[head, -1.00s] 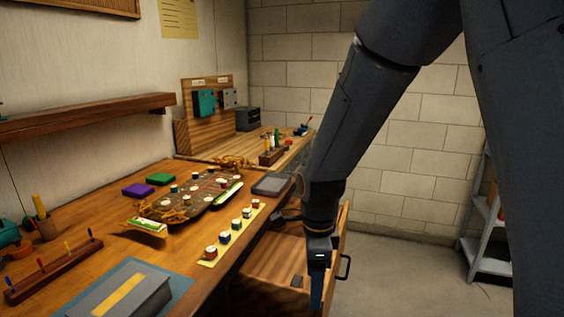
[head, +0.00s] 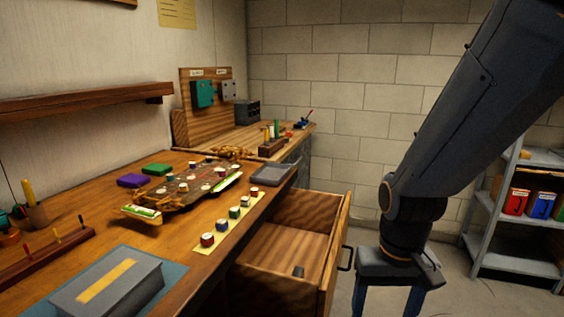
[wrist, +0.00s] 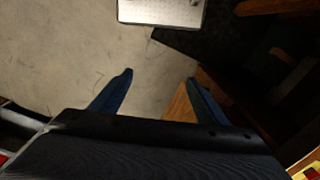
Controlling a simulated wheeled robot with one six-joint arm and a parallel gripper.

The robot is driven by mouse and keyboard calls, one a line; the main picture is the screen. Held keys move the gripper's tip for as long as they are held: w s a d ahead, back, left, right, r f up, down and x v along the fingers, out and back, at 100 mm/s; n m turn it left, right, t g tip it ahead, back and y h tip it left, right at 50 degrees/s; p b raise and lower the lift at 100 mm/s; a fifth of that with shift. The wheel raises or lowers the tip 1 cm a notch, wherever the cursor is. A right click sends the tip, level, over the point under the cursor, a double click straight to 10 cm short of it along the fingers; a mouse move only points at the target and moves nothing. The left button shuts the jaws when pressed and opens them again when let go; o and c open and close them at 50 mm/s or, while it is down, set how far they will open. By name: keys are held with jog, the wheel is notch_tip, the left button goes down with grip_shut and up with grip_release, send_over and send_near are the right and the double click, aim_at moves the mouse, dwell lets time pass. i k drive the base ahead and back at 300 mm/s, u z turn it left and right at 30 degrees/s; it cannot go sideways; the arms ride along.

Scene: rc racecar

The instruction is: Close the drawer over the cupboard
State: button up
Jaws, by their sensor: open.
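The wooden drawer (head: 285,257) is pulled out from the bench in the head view, and its inside shows. The cupboard cannot be made out clearly.
The workbench (head: 215,262) holds a car chassis (head: 185,188), a yellow strip of several small parts (head: 228,222) and a grey box (head: 108,287). A metal shelf (head: 510,235) stands at the right by the block wall.

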aim_at(308, 229)
jog(key=u, duration=1.15)
jog(key=k, duration=0.85)
jog(key=z, duration=0.85)
jog(key=i, duration=0.45)
jog(key=u, duration=0.85)
jog(key=k, duration=0.6)
jog(key=z, duration=0.6)
jog(key=i, duration=0.5)
